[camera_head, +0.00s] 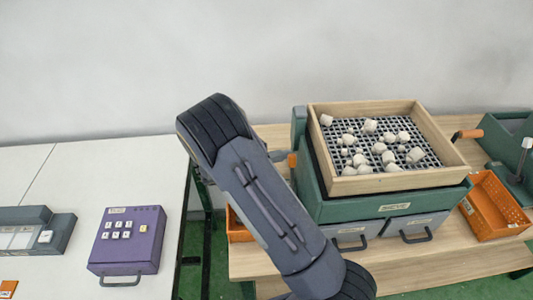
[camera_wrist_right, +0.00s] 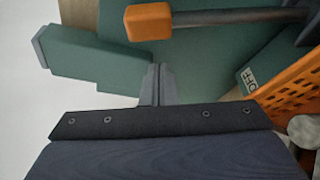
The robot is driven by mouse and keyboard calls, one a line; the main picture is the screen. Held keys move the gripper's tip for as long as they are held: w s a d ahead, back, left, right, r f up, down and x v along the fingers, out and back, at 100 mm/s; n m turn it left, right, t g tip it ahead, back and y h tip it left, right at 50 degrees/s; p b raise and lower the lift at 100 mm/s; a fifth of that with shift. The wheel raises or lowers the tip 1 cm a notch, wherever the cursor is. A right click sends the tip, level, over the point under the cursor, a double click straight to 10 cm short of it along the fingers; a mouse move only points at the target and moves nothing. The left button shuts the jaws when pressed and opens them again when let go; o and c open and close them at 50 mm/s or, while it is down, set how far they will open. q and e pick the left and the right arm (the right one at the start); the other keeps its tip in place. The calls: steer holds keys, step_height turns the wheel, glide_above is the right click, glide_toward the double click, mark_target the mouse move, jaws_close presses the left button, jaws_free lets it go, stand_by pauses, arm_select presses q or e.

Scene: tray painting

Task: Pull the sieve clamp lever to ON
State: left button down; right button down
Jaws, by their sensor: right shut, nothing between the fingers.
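The sieve machine (camera_head: 335,208) is a green box carrying a wooden-framed sieve (camera_head: 390,183) with several white lumps on its dark grid. The clamp lever's orange grip (camera_head: 291,160) shows at the machine's left side. In the right wrist view, the orange grip (camera_wrist_right: 148,21) sits on a dark rod (camera_wrist_right: 235,17) running right. An OFF label (camera_wrist_right: 250,80) is on the green side below the rod. My right gripper (camera_head: 279,156) is shut and empty, close beside the grip. In the wrist view its fingertips (camera_wrist_right: 156,72) are below the grip, apart from it. My left gripper is out of view.
Two grey drawers (camera_head: 350,232) with dark handles are under the sieve. An orange basket (camera_wrist_right: 292,92) is close right of my fingers in the wrist view. Another orange basket (camera_head: 492,205) stands at right. A purple keypad box (camera_head: 128,240) is on the white left table (camera_head: 60,180).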

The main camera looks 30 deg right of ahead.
steer(key=shift+s+a+r+p, duration=0.2)
steer(key=shift+s+a+r, duration=0.25)
steer(key=shift+s, duration=0.15)
steer(key=shift+s+a+r+p, duration=0.15)
steer(key=shift+s+a+r, duration=0.15)
steer(key=shift+s+a, duration=0.25)
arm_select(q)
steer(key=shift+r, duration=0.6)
arm_select(e)
steer(key=shift+d, duration=0.1)
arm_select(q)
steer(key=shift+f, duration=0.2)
arm_select(e)
steer(key=shift+s, duration=0.15)
